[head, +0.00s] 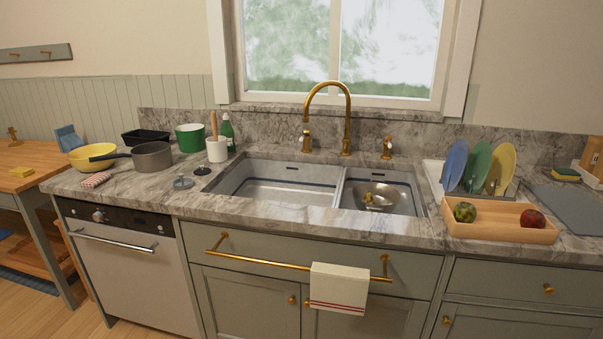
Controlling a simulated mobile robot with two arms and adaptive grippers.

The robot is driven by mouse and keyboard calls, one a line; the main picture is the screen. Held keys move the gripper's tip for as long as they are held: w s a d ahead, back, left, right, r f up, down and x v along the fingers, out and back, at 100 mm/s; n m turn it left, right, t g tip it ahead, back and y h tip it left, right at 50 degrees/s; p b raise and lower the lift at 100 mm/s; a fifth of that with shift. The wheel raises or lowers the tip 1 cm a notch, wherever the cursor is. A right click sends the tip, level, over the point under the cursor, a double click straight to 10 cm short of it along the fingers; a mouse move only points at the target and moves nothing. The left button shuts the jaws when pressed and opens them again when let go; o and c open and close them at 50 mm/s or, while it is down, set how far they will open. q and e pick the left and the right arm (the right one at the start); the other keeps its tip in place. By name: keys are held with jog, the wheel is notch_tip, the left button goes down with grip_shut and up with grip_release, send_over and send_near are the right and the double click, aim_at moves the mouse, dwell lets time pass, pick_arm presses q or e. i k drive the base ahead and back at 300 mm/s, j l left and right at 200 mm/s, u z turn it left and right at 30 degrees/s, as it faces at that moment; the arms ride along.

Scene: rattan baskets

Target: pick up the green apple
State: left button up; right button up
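A green apple (465,212) with some darker, reddish patches lies in the left part of a shallow wooden tray (497,234) on the counter, right of the sink. A red apple (532,218) lies in the same tray to its right, apart from it. Neither of my grippers shows in the head view.
A double sink (291,187) with a tall brass faucet (347,112) is left of the tray. A rack with blue, green and yellow plates (501,168) stands behind the tray. A grey board (570,205) lies to its right. A towel (338,287) hangs on the brass front rail.

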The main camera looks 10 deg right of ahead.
aim_at(464, 212)
jog(key=l+z, duration=0.1)
jog(key=z, duration=1.25)
